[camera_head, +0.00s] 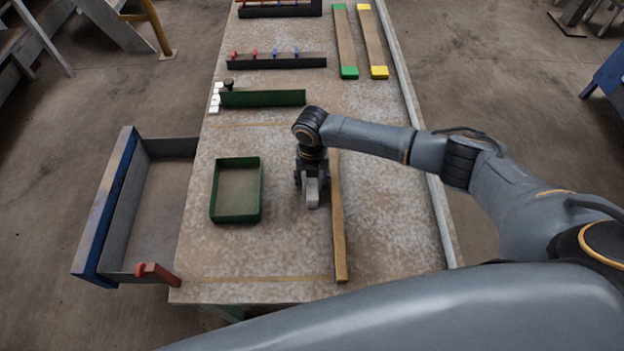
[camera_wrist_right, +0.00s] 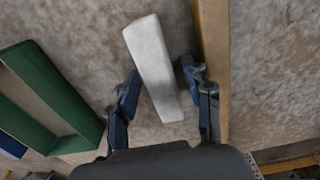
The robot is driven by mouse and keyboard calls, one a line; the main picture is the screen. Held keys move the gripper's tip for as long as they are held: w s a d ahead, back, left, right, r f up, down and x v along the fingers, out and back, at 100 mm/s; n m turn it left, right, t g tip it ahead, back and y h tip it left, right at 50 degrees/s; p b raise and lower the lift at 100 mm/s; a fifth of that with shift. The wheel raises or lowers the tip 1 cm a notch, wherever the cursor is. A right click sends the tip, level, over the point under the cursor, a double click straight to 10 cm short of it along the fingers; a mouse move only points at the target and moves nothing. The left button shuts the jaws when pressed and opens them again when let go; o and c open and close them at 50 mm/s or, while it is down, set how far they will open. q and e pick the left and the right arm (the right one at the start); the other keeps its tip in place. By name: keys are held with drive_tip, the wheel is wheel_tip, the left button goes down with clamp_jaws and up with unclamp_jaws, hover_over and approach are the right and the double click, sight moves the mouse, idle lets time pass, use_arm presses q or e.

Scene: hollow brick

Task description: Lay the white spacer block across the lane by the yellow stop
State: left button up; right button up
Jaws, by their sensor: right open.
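The white spacer block (camera_wrist_right: 152,65) lies between the spread fingers of my right gripper (camera_wrist_right: 160,82) in the wrist view, tilted slightly, with a gap showing at each side. In the head view my right gripper (camera_head: 312,185) is low over the table, just left of a long wooden strip, and mostly hides the block. Far back on the right, a board with yellow ends (camera_head: 379,72) lies beside one with green ends (camera_head: 349,72). My left gripper is out of view.
A green tray (camera_head: 213,200) stands left of my right gripper. The wooden strip (camera_head: 340,235) runs close on its right. Farther back are a green rack (camera_head: 262,98), small white blocks (camera_head: 214,102) and a dark pegged rack (camera_head: 275,62). The table's right front is clear.

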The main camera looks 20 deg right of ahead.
sight(312, 180)
wheel_tip(312, 180, up, 12)
drive_tip(key=shift+r+p, duration=0.2)
drive_tip(key=shift+p, duration=0.1)
idle(0.7)
